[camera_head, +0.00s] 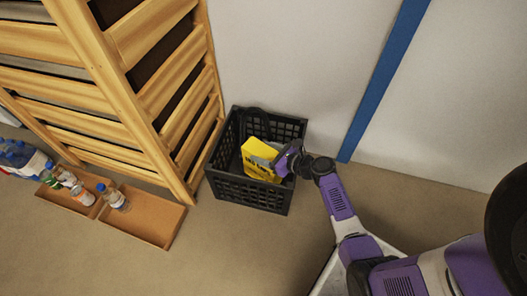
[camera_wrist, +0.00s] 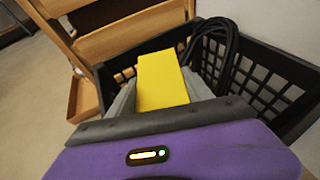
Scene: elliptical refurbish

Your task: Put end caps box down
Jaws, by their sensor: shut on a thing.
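The yellow end caps box (camera_head: 260,158) is held at the mouth of a black plastic crate, with black lettering on its side. It also shows in the wrist view (camera_wrist: 161,80), between the two grey fingers. My gripper (camera_head: 274,160) is shut on the box and reaches in over the crate's right side. The black crate (camera_head: 249,192) stands on the floor against the wall. I cannot tell whether the box touches the crate's bottom, as its lower part is hidden.
A black looped cable (camera_wrist: 222,50) hangs inside the crate at the back. A wooden slatted shelf (camera_head: 140,90) stands close on the crate's left. A shallow cardboard tray (camera_head: 150,222) with bottles lies on the floor at left. The floor in front of the crate is clear.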

